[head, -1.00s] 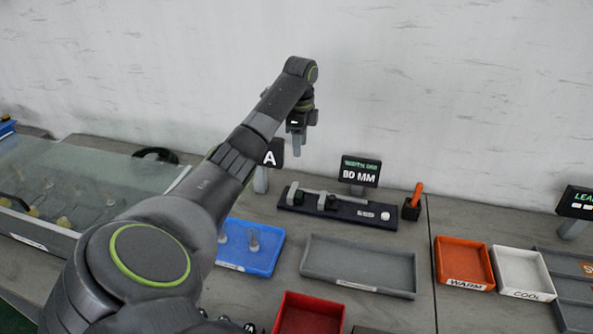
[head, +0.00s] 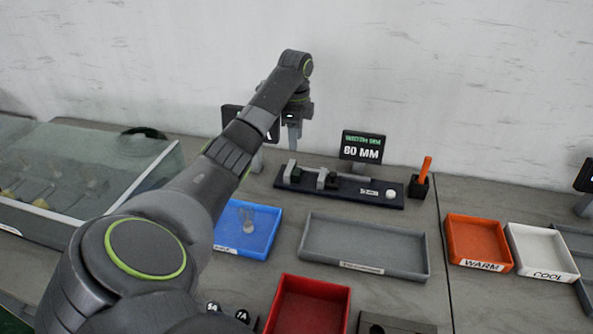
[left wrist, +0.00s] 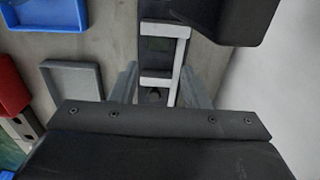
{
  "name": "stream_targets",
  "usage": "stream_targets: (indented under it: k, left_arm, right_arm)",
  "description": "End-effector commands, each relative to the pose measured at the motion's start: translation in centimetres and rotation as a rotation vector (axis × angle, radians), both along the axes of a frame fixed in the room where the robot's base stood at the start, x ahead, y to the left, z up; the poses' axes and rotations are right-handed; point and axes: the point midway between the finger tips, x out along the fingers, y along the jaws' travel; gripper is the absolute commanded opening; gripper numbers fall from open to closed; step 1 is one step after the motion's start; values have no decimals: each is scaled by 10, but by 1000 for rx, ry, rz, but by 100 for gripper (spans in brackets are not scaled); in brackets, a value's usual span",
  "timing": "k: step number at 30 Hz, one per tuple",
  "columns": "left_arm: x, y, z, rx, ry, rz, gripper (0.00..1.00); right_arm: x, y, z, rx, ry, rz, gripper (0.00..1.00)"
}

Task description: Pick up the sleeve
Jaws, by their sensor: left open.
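I cannot make out a part that is surely the sleeve. A small translucent whitish piece (head: 248,222) stands in the blue tray (head: 262,252) and may be it. My left gripper (head: 293,143) is open and empty, above the left end of the dark gauge fixture (head: 345,193), away from the blue tray. In the left wrist view its two fingers (left wrist: 158,88) are spread on either side of the fixture's pale bracket (left wrist: 147,54). The blue tray shows at that view's upper left (left wrist: 72,22). My left arm covers part of the scene left of the blue tray. My right gripper is not in view.
A grey tray (head: 365,270), red tray (head: 345,300), orange WARM tray (head: 480,265) and white COOL tray (head: 545,272) lie on the bench. A display reading 80 MM (head: 362,147) stands behind the fixture, near the wall. A glass-covered case (head: 80,170) is at left.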

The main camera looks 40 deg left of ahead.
Motion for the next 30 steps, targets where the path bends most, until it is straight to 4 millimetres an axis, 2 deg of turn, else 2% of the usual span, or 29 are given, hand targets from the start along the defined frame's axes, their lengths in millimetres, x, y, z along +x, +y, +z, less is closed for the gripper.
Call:
stream_targets:
  k: [1, 5, 9, 17, 24, 30]
  left_arm:
    - [0, 0, -12, 0, 0, 0, 42]
    - [0, 0, -26, 0, 0, 0, 42]
    - [-1, -1, -52, -1, 4, 1, 42]
    - [-1, -2, -78, -1, 3, 0, 42]
    - [-1, -4, -113, -1, 2, 0, 42]
    - [-1, -3, -119, 0, 0, 0, 42]
  right_arm:
    - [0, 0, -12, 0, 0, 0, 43]
    - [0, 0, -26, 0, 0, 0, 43]
    - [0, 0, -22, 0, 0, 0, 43]
    - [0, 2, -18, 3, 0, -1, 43]
    - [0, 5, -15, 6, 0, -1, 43]
    - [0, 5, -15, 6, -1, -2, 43]
